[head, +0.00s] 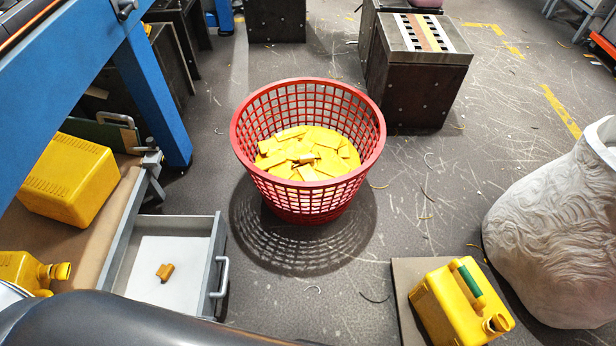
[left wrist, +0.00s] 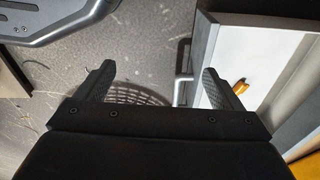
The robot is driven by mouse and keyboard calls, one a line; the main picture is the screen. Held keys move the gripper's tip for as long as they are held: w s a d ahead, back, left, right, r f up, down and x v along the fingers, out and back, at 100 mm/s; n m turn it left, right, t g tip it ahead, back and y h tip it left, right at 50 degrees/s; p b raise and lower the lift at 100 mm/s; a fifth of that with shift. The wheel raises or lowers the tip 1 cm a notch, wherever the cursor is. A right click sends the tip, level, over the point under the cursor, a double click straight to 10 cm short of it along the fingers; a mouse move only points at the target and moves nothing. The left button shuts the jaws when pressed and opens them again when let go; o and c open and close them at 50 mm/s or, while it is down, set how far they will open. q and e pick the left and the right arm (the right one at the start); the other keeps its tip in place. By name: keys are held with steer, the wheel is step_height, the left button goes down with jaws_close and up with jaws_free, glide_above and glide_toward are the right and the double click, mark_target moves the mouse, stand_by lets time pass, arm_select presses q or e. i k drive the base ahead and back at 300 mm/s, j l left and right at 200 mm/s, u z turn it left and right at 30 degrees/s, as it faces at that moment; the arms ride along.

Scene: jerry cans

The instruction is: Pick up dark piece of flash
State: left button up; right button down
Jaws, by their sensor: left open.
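A dark amber piece of flash (head: 165,271) lies alone on the white floor of the open drawer (head: 218,250). The piece is to the right of the gap between the fingers in that view. In the head view a dark arm link covers the bottom left; the fingers do not show there.
A red basket (head: 370,150) with many bright yellow flash pieces (head: 320,160) stands on the floor. A yellow jerry can (head: 70,178) sits on the bench at left, another (head: 455,305) on a board at lower right. A white sack (head: 560,230) stands at right.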

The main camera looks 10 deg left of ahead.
mark_target(164, 272)
steer(key=k+u, duration=0.15)
steer(key=u, duration=1.7)
